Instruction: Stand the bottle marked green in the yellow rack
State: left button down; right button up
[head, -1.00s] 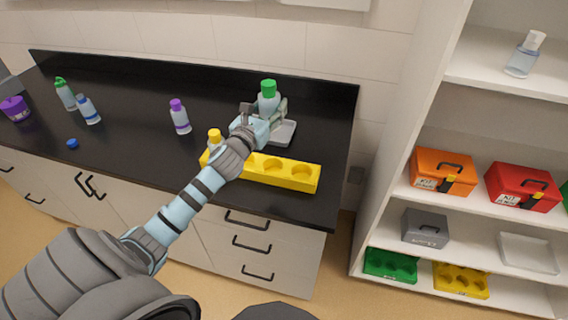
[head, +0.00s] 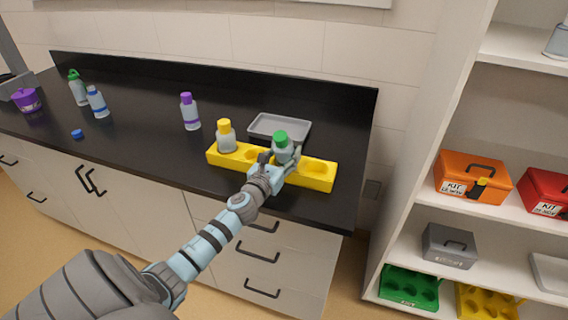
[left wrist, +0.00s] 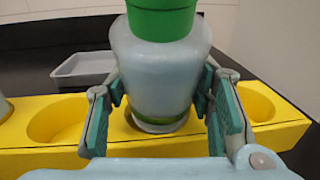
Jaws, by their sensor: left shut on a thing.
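The green-capped bottle (head: 284,153) is upright in my left gripper (head: 278,162). In the left wrist view the bottle (left wrist: 160,75) has a green band near its base, and the gripper fingers (left wrist: 168,105) are closed on both its sides. The yellow rack (head: 312,181) lies on the black counter. The bottle's base is at one of the rack's middle holes; I cannot tell how far it is in. In the left wrist view the rack (left wrist: 45,158) shows an empty hole on each side of the bottle. My right gripper is out of view.
A yellow-capped bottle (head: 226,139) stands in the rack's left hole. A grey tray (head: 268,118) lies behind the rack. A purple-capped bottle (head: 190,112), a blue-marked bottle (head: 98,104) and another green-topped bottle (head: 78,90) stand to the left. Shelves are at right.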

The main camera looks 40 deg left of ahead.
pick_arm(q)
jog(key=shift+s+f, duration=0.15)
jog(key=shift+f, duration=0.1)
jog(key=c, duration=1.1)
grip_release()
jog(key=shift+a+f, duration=0.1)
jog(key=o, duration=0.3)
jog(key=shift+w+a+f, duration=0.15)
jog(key=shift+w, duration=0.3)
jog(key=shift+w+a+f, duration=0.1)
jog(key=shift+w+f, duration=0.1)
jog(key=shift+w, duration=0.2)
jog(key=shift+s+r, duration=0.35)
jog(key=shift+s+d+f, duration=0.1)
jog(key=shift+s+d, duration=0.15)
jog(key=shift+s, duration=0.3)
jog(key=v, duration=1)
jog(key=shift+s+b, duration=0.3)
jog(key=shift+s, duration=0.05)
